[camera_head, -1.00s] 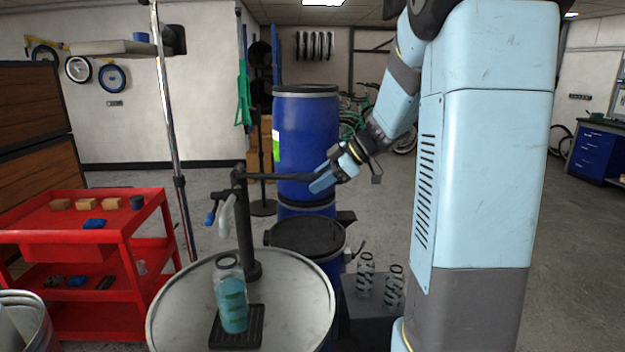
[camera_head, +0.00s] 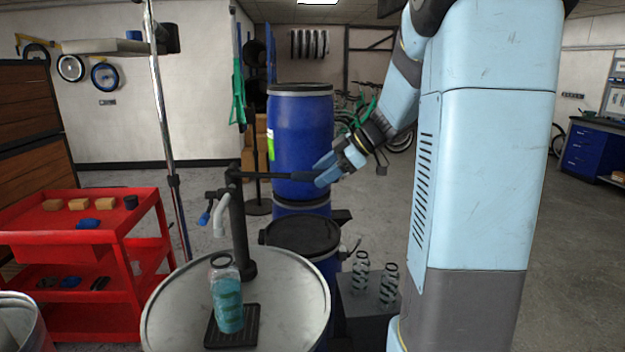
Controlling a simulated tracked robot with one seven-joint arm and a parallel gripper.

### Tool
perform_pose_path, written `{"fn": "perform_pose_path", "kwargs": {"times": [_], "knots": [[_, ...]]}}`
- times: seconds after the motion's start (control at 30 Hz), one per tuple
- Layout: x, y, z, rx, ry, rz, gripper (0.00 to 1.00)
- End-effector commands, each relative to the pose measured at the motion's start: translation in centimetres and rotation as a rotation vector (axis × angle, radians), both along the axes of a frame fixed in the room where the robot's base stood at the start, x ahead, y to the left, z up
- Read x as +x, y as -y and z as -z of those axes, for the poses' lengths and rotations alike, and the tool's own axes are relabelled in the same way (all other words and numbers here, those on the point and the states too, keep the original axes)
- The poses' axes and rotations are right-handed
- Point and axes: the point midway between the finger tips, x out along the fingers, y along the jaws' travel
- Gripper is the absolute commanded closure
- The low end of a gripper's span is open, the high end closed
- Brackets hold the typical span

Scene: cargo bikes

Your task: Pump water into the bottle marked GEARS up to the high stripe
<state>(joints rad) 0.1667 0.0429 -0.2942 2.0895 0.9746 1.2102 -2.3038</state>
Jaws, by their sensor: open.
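A clear bottle with teal contents (camera_head: 228,305) stands upright on a black drip tray (camera_head: 238,338) on the round drum top. It is below the pale spout (camera_head: 221,215) of the dark pump (camera_head: 239,235). Its marking and stripes are too small to read, and I cannot tell the exact water level. The pump's black handle (camera_head: 275,176) reaches out to the right, roughly level. My gripper (camera_head: 322,172) is open at the handle's far end, with its blue fingers beside or around the tip; I cannot tell whether they touch it.
Two patterned bottles, one (camera_head: 360,273) and another (camera_head: 389,286), stand on a grey box (camera_head: 368,312) right of the drum top (camera_head: 290,300). A blue barrel (camera_head: 300,135) stands behind the handle. A red cart (camera_head: 85,235) is at left. Floor is free at right.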

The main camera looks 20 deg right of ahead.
Motion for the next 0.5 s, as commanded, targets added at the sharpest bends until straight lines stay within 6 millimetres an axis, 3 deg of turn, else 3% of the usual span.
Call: {"fn": "perform_pose_path", "kwargs": {"times": [0.3, 0.5], "knots": [[-2.0, 4.4, -4.2, -0.001, 0.002, 0.003, 0.45], [-2.9, 6.2, -5.9, 0.0, 0.002, 0.002, 0.45]]}}
